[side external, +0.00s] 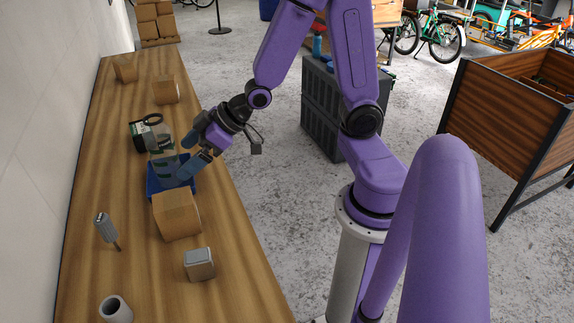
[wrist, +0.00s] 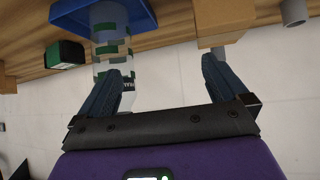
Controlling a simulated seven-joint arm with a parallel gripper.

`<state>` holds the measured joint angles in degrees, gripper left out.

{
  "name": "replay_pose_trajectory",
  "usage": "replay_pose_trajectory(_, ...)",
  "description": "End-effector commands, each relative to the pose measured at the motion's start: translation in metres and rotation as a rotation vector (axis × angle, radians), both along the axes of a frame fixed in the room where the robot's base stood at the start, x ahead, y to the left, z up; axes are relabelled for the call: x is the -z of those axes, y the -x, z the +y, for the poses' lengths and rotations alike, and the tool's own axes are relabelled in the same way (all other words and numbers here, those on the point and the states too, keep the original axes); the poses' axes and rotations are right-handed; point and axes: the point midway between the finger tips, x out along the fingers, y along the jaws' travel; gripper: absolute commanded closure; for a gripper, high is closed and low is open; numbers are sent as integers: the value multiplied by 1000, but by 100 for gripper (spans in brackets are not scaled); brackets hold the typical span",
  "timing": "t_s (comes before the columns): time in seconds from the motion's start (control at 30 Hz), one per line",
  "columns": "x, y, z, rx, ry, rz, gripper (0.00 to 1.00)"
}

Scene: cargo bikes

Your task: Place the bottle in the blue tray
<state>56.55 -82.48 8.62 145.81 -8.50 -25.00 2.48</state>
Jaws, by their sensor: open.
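The blue tray (side external: 153,193) is on the wooden bench, behind a cardboard box. It also shows at the top of the wrist view (wrist: 68,14). A pale, see-through bottle with green bands (wrist: 112,48) overlaps the tray in the wrist view. Its near end lies close to the left finger. In the side view the bottle (side external: 165,168) appears at the tray, partly covered by my gripper; I cannot tell whether it rests on the tray floor. My gripper (wrist: 168,78) is open, its fingers wide apart with clear space between them. It also shows beside the tray (side external: 183,160).
A cardboard box (side external: 177,214) stands right in front of the tray. A green-and-black box (side external: 139,137) is behind it. A grey block (side external: 199,264), a grey cup (side external: 115,309) and a grey-handled tool (side external: 104,228) occupy the near bench. More cardboard boxes (side external: 165,90) stand farther back.

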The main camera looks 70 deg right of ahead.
Motion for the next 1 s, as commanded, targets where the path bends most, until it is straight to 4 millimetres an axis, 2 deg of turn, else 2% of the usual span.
replay_pose_trajectory(0.1,1,34,20,-85,81,105,0)
replay_pose_trajectory(0.3,-1,103,34,-230,249,294,0)
replay_pose_trajectory(0.5,-11,175,23,-377,433,466,0)
replay_pose_trajectory(0.6,-17,202,13,-433,512,529,0)
replay_pose_trajectory(0.7,-22,219,4,-472,570,571,0)
replay_pose_trajectory(0.8,-24,228,-2,-491,603,594,0)
replay_pose_trajectory(1.0,-25,231,-4,-496,614,604,0)
